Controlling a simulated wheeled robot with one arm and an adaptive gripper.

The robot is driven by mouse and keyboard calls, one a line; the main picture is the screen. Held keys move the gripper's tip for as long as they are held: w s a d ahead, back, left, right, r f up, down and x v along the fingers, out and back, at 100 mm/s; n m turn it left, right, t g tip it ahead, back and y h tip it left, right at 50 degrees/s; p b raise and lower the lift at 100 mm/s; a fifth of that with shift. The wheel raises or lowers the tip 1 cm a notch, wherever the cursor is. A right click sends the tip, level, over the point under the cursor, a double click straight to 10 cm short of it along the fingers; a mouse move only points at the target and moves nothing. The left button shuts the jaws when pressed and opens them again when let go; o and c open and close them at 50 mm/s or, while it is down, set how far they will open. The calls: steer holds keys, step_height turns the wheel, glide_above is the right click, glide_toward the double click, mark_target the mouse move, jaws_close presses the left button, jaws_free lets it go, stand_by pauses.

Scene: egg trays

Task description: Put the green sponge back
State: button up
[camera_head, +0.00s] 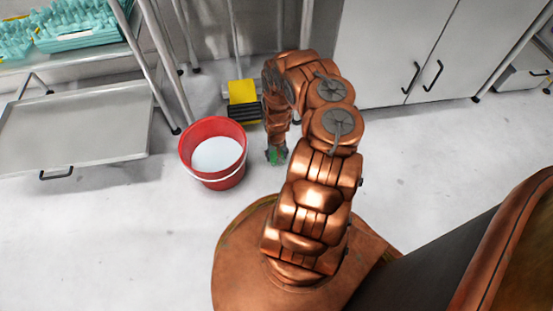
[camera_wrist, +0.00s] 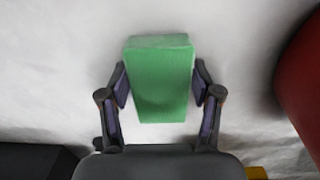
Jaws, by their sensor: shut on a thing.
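The green sponge (camera_wrist: 161,80) is a block held between the two fingers of my gripper (camera_wrist: 161,90) in the wrist view. The fingers press on its left and right sides. White floor shows behind it. In the head view my gripper (camera_head: 276,155) points down just right of the red bucket, and only a small green part of the sponge (camera_head: 273,156) shows there. How far the sponge is above the floor I cannot tell.
A red bucket (camera_head: 185,157) with pale liquid stands close to the left of my gripper. A yellow and black mop head (camera_head: 242,92) is behind it. A metal cart (camera_head: 75,130) with teal egg trays (camera_head: 84,38) is at left. Cabinets (camera_head: 390,45) line the back.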

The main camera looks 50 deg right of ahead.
steer(key=shift+f, duration=0.4)
steer(key=o, duration=1)
